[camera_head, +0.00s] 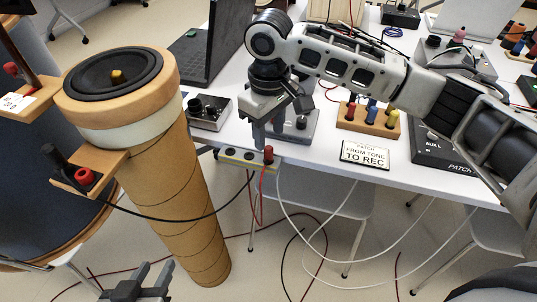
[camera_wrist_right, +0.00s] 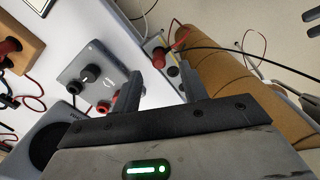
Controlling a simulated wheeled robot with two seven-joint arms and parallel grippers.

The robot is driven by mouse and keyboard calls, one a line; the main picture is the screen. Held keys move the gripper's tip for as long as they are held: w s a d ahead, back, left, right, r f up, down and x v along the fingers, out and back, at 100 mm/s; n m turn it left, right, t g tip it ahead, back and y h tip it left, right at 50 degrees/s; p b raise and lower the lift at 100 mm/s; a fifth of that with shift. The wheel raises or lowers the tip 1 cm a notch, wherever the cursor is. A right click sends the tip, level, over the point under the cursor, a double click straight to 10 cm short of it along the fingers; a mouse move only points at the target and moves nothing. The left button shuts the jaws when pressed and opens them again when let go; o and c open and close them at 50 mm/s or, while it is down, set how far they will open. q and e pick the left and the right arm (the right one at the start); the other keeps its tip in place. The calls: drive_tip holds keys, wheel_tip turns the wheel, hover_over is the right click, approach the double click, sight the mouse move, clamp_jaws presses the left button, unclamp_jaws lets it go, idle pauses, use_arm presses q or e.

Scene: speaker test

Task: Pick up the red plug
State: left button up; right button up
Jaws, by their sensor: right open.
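A red plug (camera_head: 268,154) stands upright in the right end of a narrow socket strip (camera_head: 232,155) at the table's front edge, with a red cable hanging below. My right gripper (camera_head: 278,131) is open and empty, fingers pointing down, just above and beside this plug. In the right wrist view the red plug (camera_wrist_right: 181,36) lies beyond the fingertips, nearer the right finger and not between the fingers. The open right gripper (camera_wrist_right: 158,62) frames part of the strip (camera_wrist_right: 154,45). My left gripper (camera_head: 153,272) is low at the bottom of the head view, open and empty.
A cardboard column (camera_head: 178,200) with a speaker (camera_head: 115,75) on top stands left of the strip. A wooden block (camera_head: 368,120) with coloured plugs, a "TO REC" sign (camera_head: 365,153) and grey boxes occupy the table. Cables hang in front.

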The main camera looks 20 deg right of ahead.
sight(269, 148)
wheel_tip(269, 148, down, 6)
drive_tip(key=shift+w+r+b, duration=0.1)
drive_tip(key=shift+w+b, duration=0.05)
drive_tip(key=shift+b, duration=0.3)
clamp_jaws()
